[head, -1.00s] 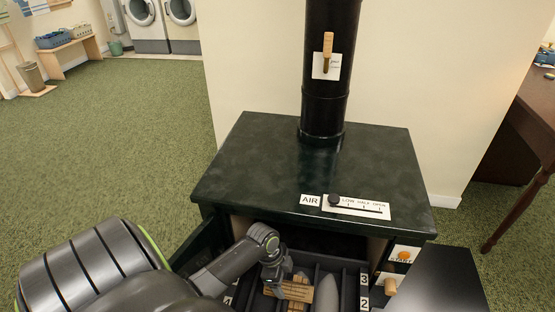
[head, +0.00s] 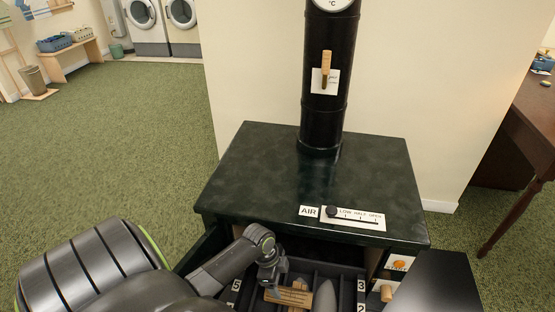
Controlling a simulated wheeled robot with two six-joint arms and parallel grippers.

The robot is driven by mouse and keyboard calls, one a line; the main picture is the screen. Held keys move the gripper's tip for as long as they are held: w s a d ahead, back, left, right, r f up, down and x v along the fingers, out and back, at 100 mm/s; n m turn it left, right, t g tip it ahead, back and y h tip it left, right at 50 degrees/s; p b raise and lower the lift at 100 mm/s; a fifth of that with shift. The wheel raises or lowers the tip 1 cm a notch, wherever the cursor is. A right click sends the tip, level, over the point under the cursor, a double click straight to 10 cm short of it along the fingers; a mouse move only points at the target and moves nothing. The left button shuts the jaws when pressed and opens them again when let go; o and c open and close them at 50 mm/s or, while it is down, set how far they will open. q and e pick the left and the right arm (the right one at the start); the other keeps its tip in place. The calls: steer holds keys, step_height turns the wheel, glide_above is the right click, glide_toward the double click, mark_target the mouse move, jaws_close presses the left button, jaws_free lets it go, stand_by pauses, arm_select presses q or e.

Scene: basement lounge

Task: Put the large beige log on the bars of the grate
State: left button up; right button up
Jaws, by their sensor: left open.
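The dark green stove (head: 310,180) has its front open. Inside, dark bars of the grate (head: 346,284) run front to back, with number labels 5, 3 and 2 at the sides. A tan piece with markings (head: 292,297) lies across the middle at the bottom edge; I cannot tell whether it is the large beige log. A grey rounded piece (head: 325,297) lies to its right, between bars. My left gripper (head: 272,286) is open, pointing down just over the left end of the tan piece. Contact is unclear. My right gripper is not in view.
The stove pipe (head: 323,120) rises from the stove top, with a wooden-handled lever. An air slider (head: 352,217) sits on the top's front edge. A dark panel (head: 445,282) stands right of the opening. A wooden table (head: 530,125) is at the right. Green carpet is free at left.

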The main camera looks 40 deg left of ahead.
arm_select(q)
steer(key=shift+r, duration=0.3)
steer(key=shift+a+r+p, duration=0.1)
steer(key=shift+r+p, duration=0.45)
steer(key=shift+p, duration=0.25)
steer(key=shift+s+a+r+p, duration=0.2)
steer(key=shift+r+p, duration=0.3)
steer(key=shift+p, duration=0.1)
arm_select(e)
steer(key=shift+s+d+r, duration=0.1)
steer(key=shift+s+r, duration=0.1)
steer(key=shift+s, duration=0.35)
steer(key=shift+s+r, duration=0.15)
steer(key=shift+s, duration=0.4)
arm_select(q)
steer(key=shift+d, duration=0.1)
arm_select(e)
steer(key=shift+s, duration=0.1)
